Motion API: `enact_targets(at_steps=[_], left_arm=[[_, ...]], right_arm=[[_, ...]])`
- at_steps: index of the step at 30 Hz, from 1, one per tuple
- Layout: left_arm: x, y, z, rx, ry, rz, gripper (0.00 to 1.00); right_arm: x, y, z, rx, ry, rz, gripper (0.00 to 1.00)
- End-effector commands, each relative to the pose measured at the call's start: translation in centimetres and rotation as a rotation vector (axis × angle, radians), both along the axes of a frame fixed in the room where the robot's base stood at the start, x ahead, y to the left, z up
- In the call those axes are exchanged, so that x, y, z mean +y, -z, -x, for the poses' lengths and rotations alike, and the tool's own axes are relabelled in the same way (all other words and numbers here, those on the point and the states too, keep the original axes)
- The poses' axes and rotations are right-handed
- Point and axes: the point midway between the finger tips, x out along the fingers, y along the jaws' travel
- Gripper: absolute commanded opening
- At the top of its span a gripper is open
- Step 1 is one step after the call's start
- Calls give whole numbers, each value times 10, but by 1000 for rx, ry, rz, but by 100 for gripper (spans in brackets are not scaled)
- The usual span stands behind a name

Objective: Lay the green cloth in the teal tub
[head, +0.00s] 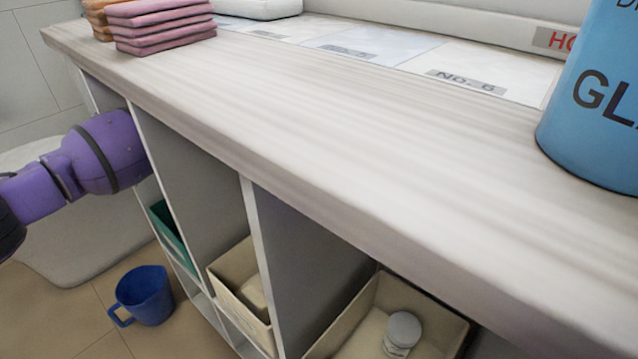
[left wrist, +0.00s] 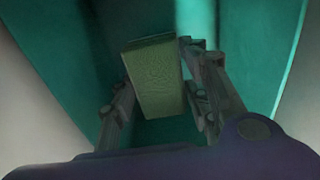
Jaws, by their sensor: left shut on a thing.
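The green cloth (left wrist: 154,75) is a folded block between the two fingers of my left gripper (left wrist: 158,88) in the left wrist view. The gripper is shut on it. Teal walls of the tub (left wrist: 255,45) surround the cloth and fingers, so the cloth is inside or just over the tub. Whether it touches the tub floor cannot be told. In the head view the teal tub (head: 170,232) shows in the left compartment under the counter. My purple left arm reaches into that compartment; the gripper and cloth are hidden there. My right gripper is not in view.
Cream bins (head: 236,283) and (head: 385,318) stand in the other compartments. A blue mug (head: 145,295) is on the floor. Folded pink cloths (head: 163,25) lie on the counter (head: 330,110), with a large blue container (head: 597,110) at right. The middle counter is clear.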

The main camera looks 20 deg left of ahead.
Motion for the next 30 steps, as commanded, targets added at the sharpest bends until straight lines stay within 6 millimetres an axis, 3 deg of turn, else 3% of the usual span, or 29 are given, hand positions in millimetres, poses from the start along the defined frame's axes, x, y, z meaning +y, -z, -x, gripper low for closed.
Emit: enact_targets(at_steps=[2, 24, 25, 28, 30], left_arm=[[0, 9, 0, 0, -1, 0, 22], [0, 20, 0, 0, 0, -1, 22], [0, 20, 0, 0, 0, -1, 46], [0, 20, 0, 0, 0, -1, 59], [0, 20, 0, 0, 0, -1, 62]], right_arm=[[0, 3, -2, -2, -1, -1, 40], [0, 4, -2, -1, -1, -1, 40], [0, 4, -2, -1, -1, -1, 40], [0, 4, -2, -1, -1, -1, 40], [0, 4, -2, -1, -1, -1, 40]])
